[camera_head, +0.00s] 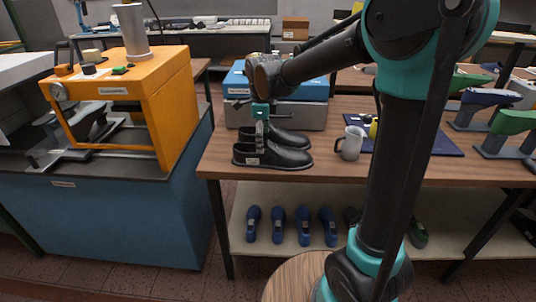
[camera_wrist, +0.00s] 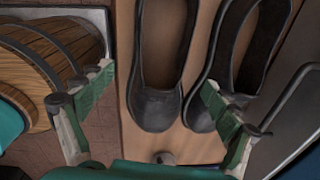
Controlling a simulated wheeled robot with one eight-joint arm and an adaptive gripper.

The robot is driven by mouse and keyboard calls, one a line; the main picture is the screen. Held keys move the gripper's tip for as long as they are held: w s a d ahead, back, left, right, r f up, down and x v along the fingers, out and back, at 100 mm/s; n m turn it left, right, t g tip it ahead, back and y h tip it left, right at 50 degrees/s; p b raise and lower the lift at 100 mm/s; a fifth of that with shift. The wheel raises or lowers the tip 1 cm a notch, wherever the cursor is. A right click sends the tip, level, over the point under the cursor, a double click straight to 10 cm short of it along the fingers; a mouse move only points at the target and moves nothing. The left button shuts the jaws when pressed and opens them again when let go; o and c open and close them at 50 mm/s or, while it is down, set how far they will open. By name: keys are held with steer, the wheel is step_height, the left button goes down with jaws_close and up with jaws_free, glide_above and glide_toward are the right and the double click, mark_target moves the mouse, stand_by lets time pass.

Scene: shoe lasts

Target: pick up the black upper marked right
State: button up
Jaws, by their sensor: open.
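Two black uppers lie side by side on the wooden table: a front one (camera_head: 285,157) and a back one (camera_head: 288,139) partly hidden behind it and my gripper. A small pale label shows on the front upper's side; I cannot read which is marked right. My gripper (camera_head: 261,136) points down over the front upper, open and empty. In the wrist view, the front upper (camera_wrist: 158,108) lies between the fingers of my gripper (camera_wrist: 155,82). The right finger overlaps the toe of the back upper (camera_wrist: 240,88). I cannot tell how far the fingertips are above the uppers.
A blue-topped grey box (camera_head: 308,115) stands close behind the uppers. A pale mug (camera_head: 350,144) stands to their right. An orange machine (camera_head: 172,100) stands on a separate bench at left. Several blue lasts (camera_head: 303,226) sit on the shelf below.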

mark_target(273, 152)
steer(key=shift+w+f, duration=0.15)
steer(key=shift+f, duration=2.85)
steer(key=c, duration=1.3)
steer(key=shift+c, duration=0.2)
